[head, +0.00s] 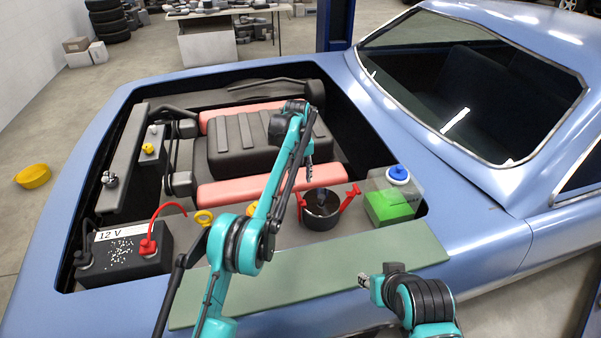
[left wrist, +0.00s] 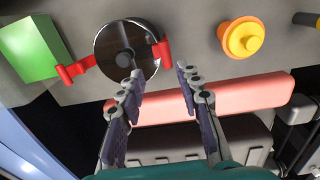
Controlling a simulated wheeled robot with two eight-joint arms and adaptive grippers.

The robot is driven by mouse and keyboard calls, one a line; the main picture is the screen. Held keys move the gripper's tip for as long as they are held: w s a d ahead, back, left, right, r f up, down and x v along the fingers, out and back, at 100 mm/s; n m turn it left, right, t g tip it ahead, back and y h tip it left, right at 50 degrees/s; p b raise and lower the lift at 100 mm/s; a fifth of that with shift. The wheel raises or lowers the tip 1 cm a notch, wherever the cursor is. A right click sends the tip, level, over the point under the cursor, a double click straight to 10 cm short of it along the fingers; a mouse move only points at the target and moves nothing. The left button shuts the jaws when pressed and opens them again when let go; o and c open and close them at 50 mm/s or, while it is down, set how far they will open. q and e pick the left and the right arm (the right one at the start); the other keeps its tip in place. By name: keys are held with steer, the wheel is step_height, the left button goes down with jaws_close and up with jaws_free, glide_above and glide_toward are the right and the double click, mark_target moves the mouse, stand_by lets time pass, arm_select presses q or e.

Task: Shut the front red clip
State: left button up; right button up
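The black round canister (head: 322,212) stands on the grey ledge at the front of the engine bay. It also shows in the left wrist view (left wrist: 112,38), with a dark glossy top. One red clip (head: 301,205) stands at its left side; the left wrist view shows this clip (left wrist: 163,50) short, close against the rim. The other red clip (head: 349,198), on the green box's side, leans outward, and in the left wrist view (left wrist: 76,70) it sticks out. My left gripper (left wrist: 158,73) is open and empty, its fingertips either side of the first clip. My right gripper (head: 363,280) hangs low; its fingers are unclear.
A green box with a blue cap (head: 390,205) stands right of the canister. The green mat (head: 330,265) along the fender is bare.

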arm_select(q)
steer(key=shift+r, duration=1.15)
steer(key=s+a+r+m+t+b, duration=0.15)
steer(key=s+a+r+t, duration=0.25)
steer(key=s+a+r, duration=0.9)
steer(key=s+a+f+t+b, duration=0.1)
steer(key=s+f, duration=0.3)
steer(key=s, duration=0.5)
steer(key=s+a+f+t+b, duration=0.1)
steer(key=s+a+f, duration=0.2)
steer(key=s, duration=0.6)
steer(key=s+a+f+m+t, duration=0.1)
steer(key=s+a+f, duration=0.1)
steer(key=s+f, duration=0.5)
steer(key=s, duration=0.2)
steer(key=shift+s+a+b, duration=0.3)
steer(key=shift+a+b, duration=0.05)
steer(key=shift+b, duration=0.05)
